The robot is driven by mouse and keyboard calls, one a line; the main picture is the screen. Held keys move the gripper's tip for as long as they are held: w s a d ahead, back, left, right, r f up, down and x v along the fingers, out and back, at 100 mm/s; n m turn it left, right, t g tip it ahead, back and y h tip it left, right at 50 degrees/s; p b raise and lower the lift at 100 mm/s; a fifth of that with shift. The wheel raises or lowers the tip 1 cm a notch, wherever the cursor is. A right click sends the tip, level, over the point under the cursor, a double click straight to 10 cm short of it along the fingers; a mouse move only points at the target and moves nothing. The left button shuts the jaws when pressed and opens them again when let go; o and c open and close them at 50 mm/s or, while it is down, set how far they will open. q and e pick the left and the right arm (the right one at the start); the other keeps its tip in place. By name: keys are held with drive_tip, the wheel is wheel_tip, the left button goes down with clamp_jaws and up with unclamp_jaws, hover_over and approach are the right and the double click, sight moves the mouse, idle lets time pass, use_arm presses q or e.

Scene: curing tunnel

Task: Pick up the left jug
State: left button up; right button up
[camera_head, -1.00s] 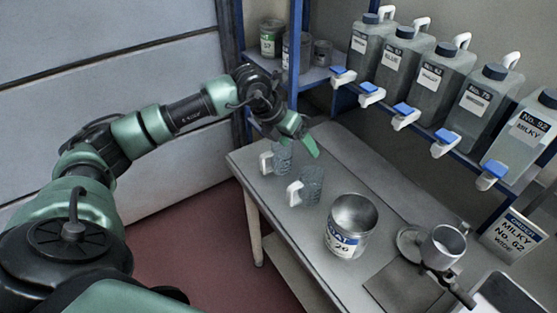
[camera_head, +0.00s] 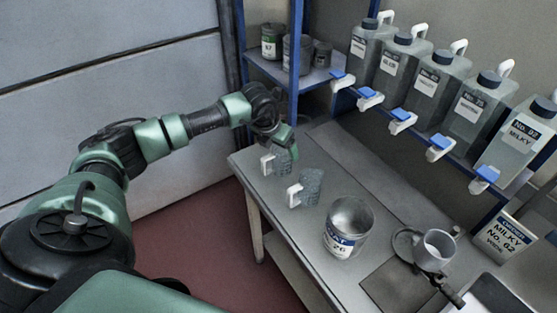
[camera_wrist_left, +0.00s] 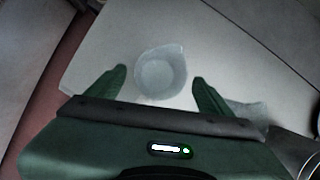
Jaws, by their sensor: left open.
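The left jug (camera_head: 282,161) is a small grey, see-through jug with a white handle on its left. It stands upright at the table's far left end. My left gripper (camera_head: 284,146) is just above it, pointing down and partly covering it. In the left wrist view the jug (camera_wrist_left: 160,74) is seen from above, between the two spread, green fingertips of the open gripper (camera_wrist_left: 158,78). I cannot tell how far below the fingertips it is. A second, similar jug (camera_head: 309,187) stands nearer and to the right. My right gripper is not in view.
A metal tin labelled 26 (camera_head: 348,229) stands right of the jugs, and a metal cup (camera_head: 434,250) further right. Several canisters with blue-topped taps line a shelf (camera_head: 412,132) behind. A blue rack (camera_head: 292,60) holds several tins. Bare table (camera_head: 335,150) lies behind the jugs.

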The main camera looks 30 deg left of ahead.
use_arm(q)
clamp_jaws()
drive_tip(key=shift+r, duration=0.1)
